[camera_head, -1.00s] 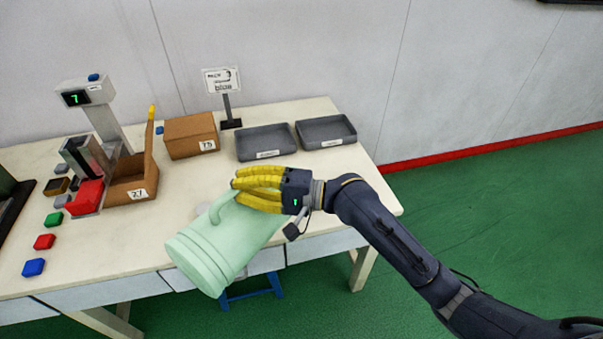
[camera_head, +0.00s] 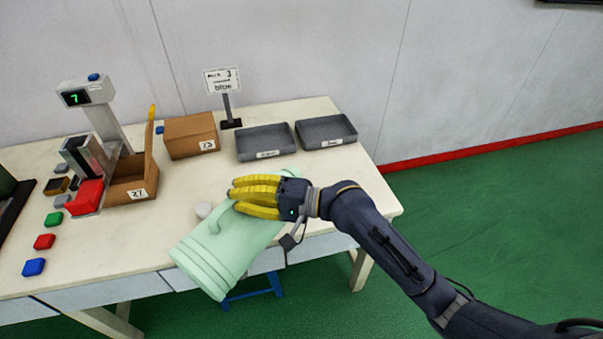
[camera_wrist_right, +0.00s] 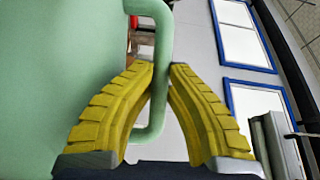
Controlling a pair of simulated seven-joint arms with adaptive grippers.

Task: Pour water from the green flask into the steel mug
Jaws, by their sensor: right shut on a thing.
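The green flask (camera_head: 228,250) is a large pale green vessel, strongly tilted over the table's front edge, its ringed wide end toward the lower left. My right gripper (camera_head: 240,197) has yellow fingers shut around its handle. In the right wrist view, the yellow fingers (camera_wrist_right: 160,85) close about the green handle (camera_wrist_right: 161,60), and the flask's body fills the left side. No other mug is clearly visible. My left gripper is out of view.
The table (camera_head: 180,200) holds an open cardboard box (camera_head: 133,190), a closed box (camera_head: 190,136), two grey trays (camera_head: 266,142), (camera_head: 327,131) and a sign (camera_head: 222,80). A machine with a display (camera_head: 85,95) stands left, near coloured blocks (camera_head: 45,241). A blue stool (camera_head: 250,291) is below.

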